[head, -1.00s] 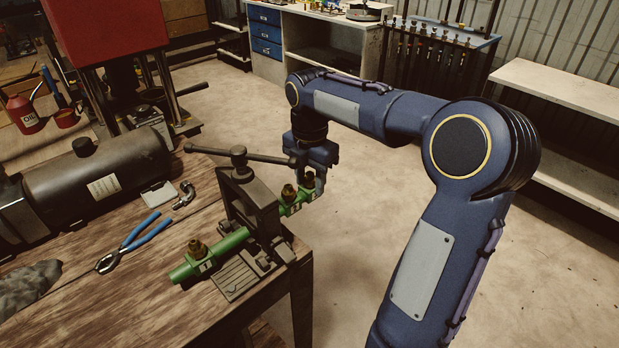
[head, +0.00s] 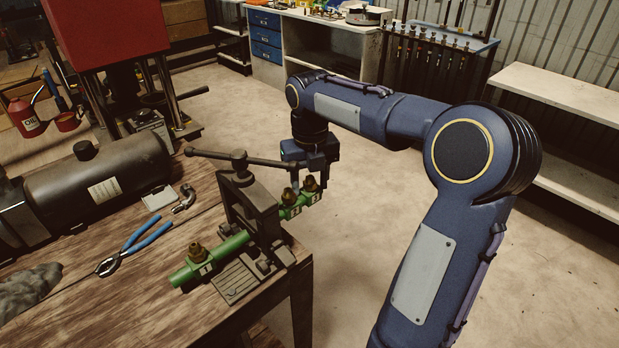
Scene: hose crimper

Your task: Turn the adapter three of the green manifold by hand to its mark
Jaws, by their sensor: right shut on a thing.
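The green manifold (head: 232,243) is held in a dark vise (head: 251,205) at the table's right corner, its far end sticking out past the edge. Adapter one (head: 198,252) is a brass fitting on the near end. Adapter two (head: 288,197) and adapter three (head: 310,184), also brass, stand close together on the far end. My right gripper (head: 309,181) points down at adapter three, shut on it, with a finger in the gap beside adapter two. The mark for adapter three is too small to make out. My left gripper is not in view.
The vise's long handle (head: 207,154) reaches left, with its other end close to my right gripper. Blue-handled pliers (head: 137,239), a metal elbow fitting (head: 184,198) and a black tank (head: 100,180) lie on the wooden table. The floor beyond the table is open.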

